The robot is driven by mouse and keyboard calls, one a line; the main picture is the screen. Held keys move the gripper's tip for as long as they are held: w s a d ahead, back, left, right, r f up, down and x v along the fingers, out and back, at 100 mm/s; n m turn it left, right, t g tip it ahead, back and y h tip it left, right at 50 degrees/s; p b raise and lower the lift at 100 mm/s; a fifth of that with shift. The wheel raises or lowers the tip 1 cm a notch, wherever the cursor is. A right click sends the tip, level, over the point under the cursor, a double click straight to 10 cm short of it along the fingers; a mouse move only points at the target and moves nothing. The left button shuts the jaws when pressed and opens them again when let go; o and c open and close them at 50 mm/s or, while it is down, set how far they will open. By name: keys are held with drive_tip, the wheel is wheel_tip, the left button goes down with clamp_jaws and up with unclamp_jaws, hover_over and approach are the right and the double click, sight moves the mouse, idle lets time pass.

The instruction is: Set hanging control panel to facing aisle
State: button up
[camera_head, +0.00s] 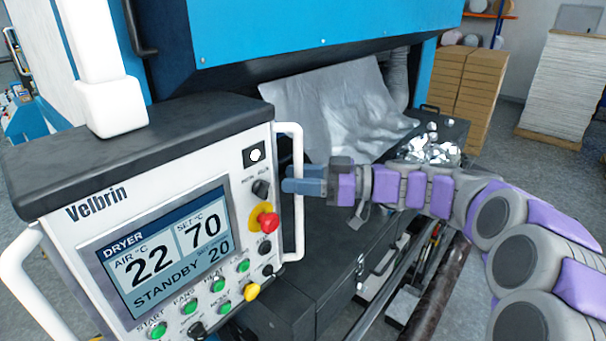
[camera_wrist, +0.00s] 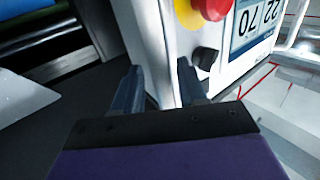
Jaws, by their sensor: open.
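The hanging control panel (camera_head: 175,172) fills the left of the head view, hung from a white arm (camera_head: 108,95). Its screen (camera_head: 163,250) reads DRYER, 22, 70 and STANDBY 20, and its face points toward my camera, slightly turned. A white handle (camera_head: 289,225) runs up its right side; another white handle (camera_head: 22,262) is on its left. My gripper (camera_head: 290,186) is open at the right handle's upper part. In the wrist view the fingers (camera_wrist: 160,88) stand apart with the handle (camera_wrist: 160,50) between them; I cannot tell whether they touch it.
A blue machine (camera_head: 320,30) stands behind the panel, with a silver sheet (camera_head: 335,108) hanging from it. A dark cabinet (camera_head: 300,265) is below my gripper. Cardboard boxes (camera_head: 468,85) and a white paper stack (camera_head: 565,80) stand back right. Grey floor shows at right.

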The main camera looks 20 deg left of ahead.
drive_tip(key=shift+a+f, duration=0.1)
drive_tip(key=shift+a, duration=0.8)
drive_tip(key=shift+d, duration=1.05)
drive_tip(key=shift+d+r, duration=0.2)
drive_tip(key=shift+d, duration=0.05)
drive_tip(key=c, duration=0.3)
drive_tip(key=shift+a, duration=0.15)
clamp_jaws()
drive_tip(key=shift+s, duration=0.1)
